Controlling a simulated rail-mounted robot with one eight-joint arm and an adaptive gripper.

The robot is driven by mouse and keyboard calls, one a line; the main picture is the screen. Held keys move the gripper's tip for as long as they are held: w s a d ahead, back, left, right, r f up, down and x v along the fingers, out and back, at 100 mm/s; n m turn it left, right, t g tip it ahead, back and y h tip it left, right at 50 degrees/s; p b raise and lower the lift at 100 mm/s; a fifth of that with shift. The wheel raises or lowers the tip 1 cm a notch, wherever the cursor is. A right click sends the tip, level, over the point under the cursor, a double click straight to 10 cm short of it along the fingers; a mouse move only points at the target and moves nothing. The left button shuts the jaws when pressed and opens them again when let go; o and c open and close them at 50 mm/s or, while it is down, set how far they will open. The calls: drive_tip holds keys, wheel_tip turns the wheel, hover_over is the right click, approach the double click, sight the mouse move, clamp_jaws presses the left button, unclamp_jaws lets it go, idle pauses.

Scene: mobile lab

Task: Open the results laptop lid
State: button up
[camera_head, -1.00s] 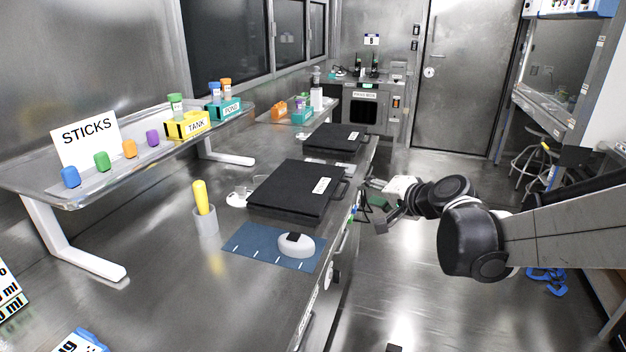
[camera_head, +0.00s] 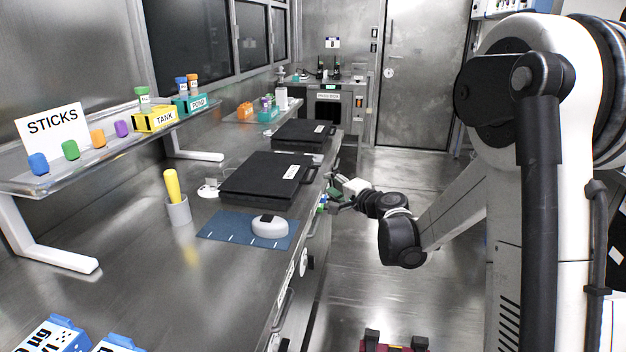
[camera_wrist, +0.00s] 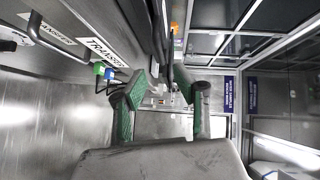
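Two flat black laptops lie shut on the steel bench (camera_head: 140,285) in the head view. The nearer laptop (camera_head: 250,178) has a white label and a handle on its right edge. The farther laptop (camera_head: 297,133) also has a white label. The labels are too small to read, so I cannot tell which is the results laptop. My gripper (camera_head: 334,196) is beside the bench's right edge, just right of the nearer laptop. In the wrist view my gripper (camera_wrist: 163,100) has its green fingers apart with nothing between them.
A blue mat (camera_head: 215,228) with a white mouse (camera_head: 269,226) lies before the nearer laptop. A grey cup (camera_head: 179,211) holds a yellow stick. A raised shelf (camera_head: 95,150) stands on the left. In the wrist view, blue and green connectors (camera_wrist: 104,70) sit left of the fingers.

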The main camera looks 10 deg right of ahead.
sight(314, 174)
drive_tip(key=b+x, duration=0.2)
drive_tip(key=x, duration=0.8)
clamp_jaws()
